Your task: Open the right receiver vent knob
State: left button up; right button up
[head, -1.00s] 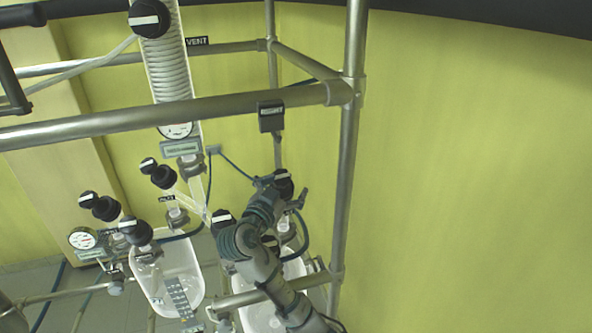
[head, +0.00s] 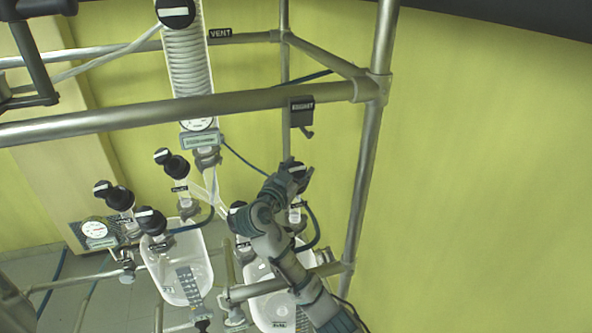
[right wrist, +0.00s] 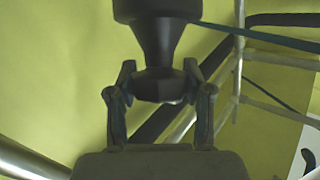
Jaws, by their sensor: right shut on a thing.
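The right receiver (head: 262,298) is a clear glass vessel low in the frame in the head view, partly behind my right arm. Its black vent knob (head: 297,168) with a white mark shows above it at my right gripper (head: 300,175). In the right wrist view, my right gripper (right wrist: 160,88) has its two fingers on either side of the flared end of a black knob (right wrist: 160,84), shut on it. The contact is hard to make out in the head view. My left gripper is not in view.
Metal frame bars (head: 240,101) cross above, and an upright post (head: 372,150) stands right of my arm. A second black knob (head: 238,218) is close left of my arm. The left receiver (head: 180,272) hangs farther left. The yellow wall (head: 490,180) side is clear.

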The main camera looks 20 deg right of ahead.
jog(key=shift+s+a, duration=0.1)
jog(key=shift+a, duration=0.25)
jog(key=shift+d, duration=0.3)
jog(key=shift+a+n+t+y, duration=0.1)
jog(key=shift+n+t+y, duration=0.2)
jog(key=shift+f+n+t+y+b, duration=0.15)
jog(key=shift+n+t+y+b, duration=0.6)
jog(key=shift+n, duration=0.25)
jog(key=shift+n+t+y, duration=0.65)
jog(key=shift+n+y, duration=0.2)
jog(key=shift+n, duration=0.15)
jog(key=n+y, duration=0.1)
jog(key=n+t+y, duration=0.1)
jog(key=shift+r+n+y, duration=0.25)
jog(key=shift+n+y, duration=0.05)
jog(key=shift+y, duration=0.1)
jog(key=n+t+y+p, duration=0.1)
jog(key=n+y, duration=0.2)
jog(key=shift+n, duration=0.3)
pick_arm(q)
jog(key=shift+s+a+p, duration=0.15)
jog(key=shift+p, duration=0.15)
pick_arm(e)
jog(key=shift+n+y, duration=2.1)
jog(key=shift+y, duration=0.4)
jog(key=shift+n, duration=0.3)
